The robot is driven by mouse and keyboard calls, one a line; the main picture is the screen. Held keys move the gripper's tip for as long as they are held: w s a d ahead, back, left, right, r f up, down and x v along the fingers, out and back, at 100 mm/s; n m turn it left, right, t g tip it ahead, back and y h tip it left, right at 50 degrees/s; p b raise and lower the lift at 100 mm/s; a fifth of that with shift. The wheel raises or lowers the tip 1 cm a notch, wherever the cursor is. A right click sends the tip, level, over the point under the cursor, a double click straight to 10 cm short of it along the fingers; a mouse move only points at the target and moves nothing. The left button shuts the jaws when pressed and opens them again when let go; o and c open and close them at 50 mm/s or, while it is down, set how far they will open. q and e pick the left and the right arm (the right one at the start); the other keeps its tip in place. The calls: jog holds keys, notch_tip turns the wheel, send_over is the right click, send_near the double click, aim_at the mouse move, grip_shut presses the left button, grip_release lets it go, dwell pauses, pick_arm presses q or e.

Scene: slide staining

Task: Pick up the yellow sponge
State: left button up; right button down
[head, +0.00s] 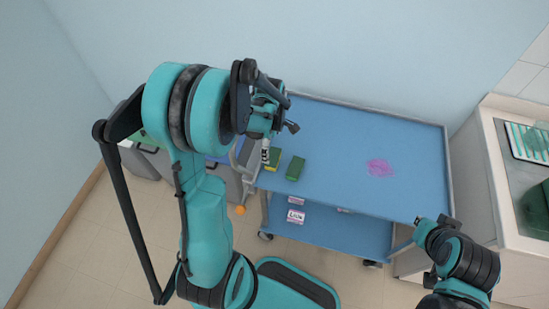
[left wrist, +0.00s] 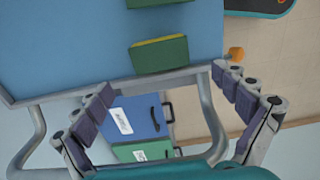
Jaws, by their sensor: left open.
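A sponge with a green side and a yellow strip along one edge (head: 272,159) lies on the blue cart top, near its left edge. It also shows in the left wrist view (left wrist: 160,56), just beyond the fingertips. A second green sponge (head: 295,168) lies to its right; it is cut off at the top of the left wrist view (left wrist: 150,2). My left gripper (head: 272,118) is above the cart's left end. In the left wrist view its fingers (left wrist: 163,82) are spread wide with nothing between them. My right arm is at the lower right; its jaw state is unclear at the gripper (head: 428,230).
The blue cart top (head: 345,130) has a pink stain (head: 379,168) on its right half and is otherwise mostly clear. A metal rail (left wrist: 205,105) runs along the cart's end. Blue and green labelled bins (left wrist: 140,118) stand beyond it. A white counter (head: 500,170) stands at right.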

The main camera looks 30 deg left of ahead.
aim_at(273, 157)
pick_arm(q)
jog(key=f+b, duration=0.1)
jog(key=f, duration=0.1)
jog(key=f+b, duration=0.1)
jog(key=f, duration=0.1)
jog(key=f+b, duration=0.1)
jog(key=f, duration=0.2)
jog(key=shift+d, duration=0.35)
jog(key=shift+r, duration=0.1)
jog(key=c, duration=0.9)
jog(key=shift+c, duration=0.3)
notch_tip(273, 157, up, 4)
jog(key=shift+r+p, duration=0.15)
jog(key=shift+p, duration=1)
jog(key=w+d+r+p, duration=0.3)
jog(key=d+r, duration=0.3)
jog(key=d, duration=0.5)
jog(key=shift+w+d+r, duration=0.15)
jog(key=shift+w+r, duration=0.05)
jog(key=shift+r, duration=0.15)
